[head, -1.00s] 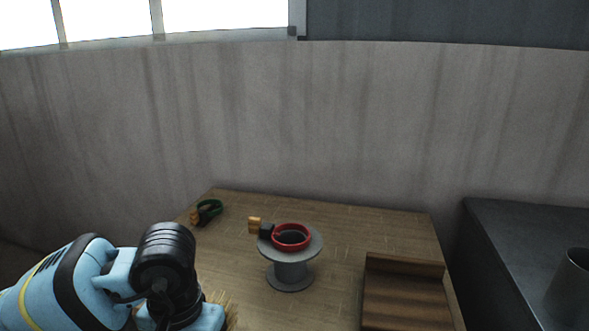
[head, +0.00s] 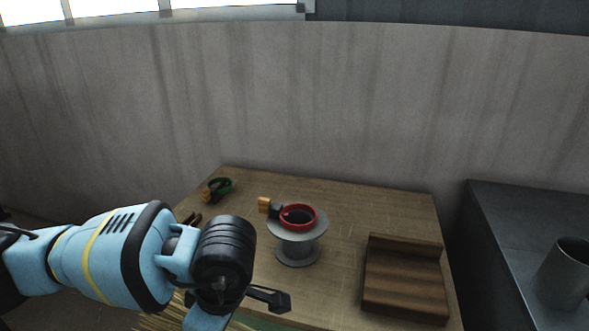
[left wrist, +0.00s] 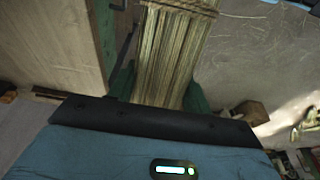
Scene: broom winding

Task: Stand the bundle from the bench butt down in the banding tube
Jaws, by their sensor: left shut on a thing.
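The bundle (left wrist: 172,50) is a sheaf of pale straw-coloured stalks. In the left wrist view it runs up from my left gripper (left wrist: 160,95), which is shut on it. In the head view my left gripper (head: 245,308) is at the bottom edge, in front of the table. Only some straw ends (head: 165,322) show below my arm there, and most of the bundle is hidden. A grey open-topped cylinder, which looks like the banding tube (head: 563,275), stands upright on the dark bench at the far right, well apart from my gripper. My right gripper is not in view.
A grey spool (head: 298,250) stands on the wooden table (head: 350,205) with a red ring-shaped tool (head: 298,226) on top. A brown wooden cradle (head: 404,285) sits at the right, before the dark bench (head: 500,235).

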